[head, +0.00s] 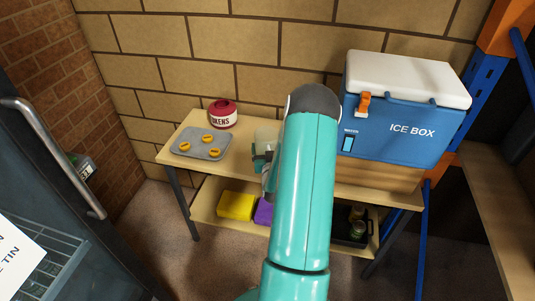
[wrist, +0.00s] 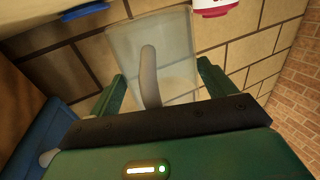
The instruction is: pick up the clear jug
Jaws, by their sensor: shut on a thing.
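The clear jug (wrist: 178,40) is a pale, see-through vessel with a grey handle (wrist: 150,75). In the wrist view it sits between the two green fingers of my gripper (wrist: 163,84), which is shut on it, with the handle towards the palm. In the head view the jug (head: 267,134) shows only as a pale patch left of my teal arm, above the table; the arm hides the rest. My gripper (head: 262,158) is partly hidden there too. I cannot tell whether the jug's base touches the table top.
The wooden table (head: 188,137) holds a grey tray (head: 184,150) with yellow discs, a red-and-white tokens tin (head: 222,114), and a blue ice box (head: 395,115) on the right. A yellow block (head: 236,205) and black crate (head: 341,230) are on the lower shelf. A brick wall stands behind.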

